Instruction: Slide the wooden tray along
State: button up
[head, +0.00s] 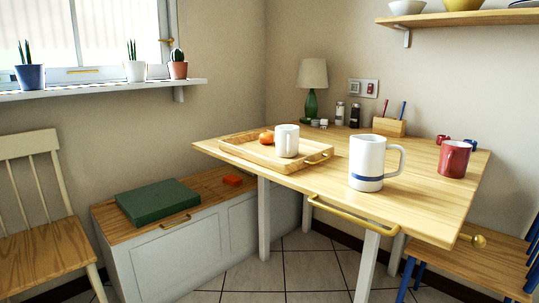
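The wooden tray (262,157) lies flat on the left part of the wooden table (330,178). It is light wood with low walls, and a handle shows at its right end. A white mug (286,141) stands upright in the tray. Orange-red round fruit (266,137) lies in the tray to the left of the mug. My gripper is not in view, and nothing of mine touches the tray.
A large white mug with a blue band (367,163) stands near the table's front edge. A red mug (453,160) stands at the right. A green lamp (312,84), dark jars and a wooden pen holder (389,126) line the back. Bare tabletop separates tray and large mug.

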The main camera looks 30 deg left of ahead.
aim_at(248, 147)
jog(key=u, duration=0.1)
jog(key=k, duration=0.25)
jog(key=u, duration=0.65)
